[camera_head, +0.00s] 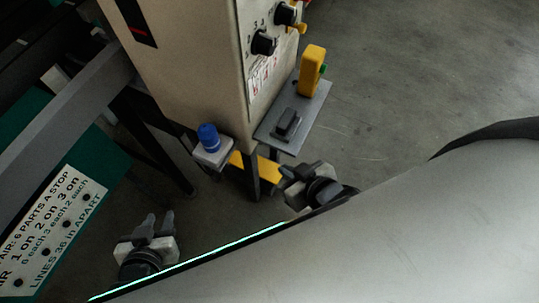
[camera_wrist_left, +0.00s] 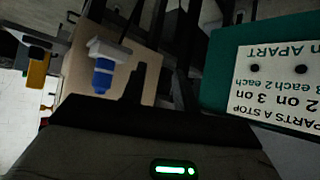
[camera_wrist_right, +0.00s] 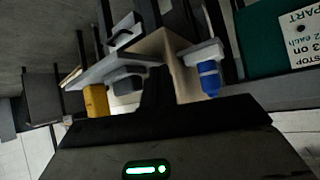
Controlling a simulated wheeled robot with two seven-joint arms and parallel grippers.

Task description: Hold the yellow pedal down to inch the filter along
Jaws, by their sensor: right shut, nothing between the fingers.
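A flat yellow plate, which looks like the pedal (camera_head: 262,168), sits low under the beige control box in the head view, partly hidden by a dark leg. My right gripper (camera_head: 291,172) is just right of it in the picture, shut and empty; I cannot tell whether it touches. My left gripper (camera_head: 152,222) is at the lower left, its fingers apart and nothing between them, away from the pedal. I cannot pick out the pedal surely in either wrist view. No filter shows clearly.
A grey shelf (camera_head: 271,135) bears a black button (camera_head: 288,122) and an upright yellow handle (camera_head: 312,70). A blue-capped fixture (camera_head: 208,138) juts out beside the box (camera_head: 195,70). A lettered sign (camera_head: 50,225) is on the green panel at left. Open floor lies at right.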

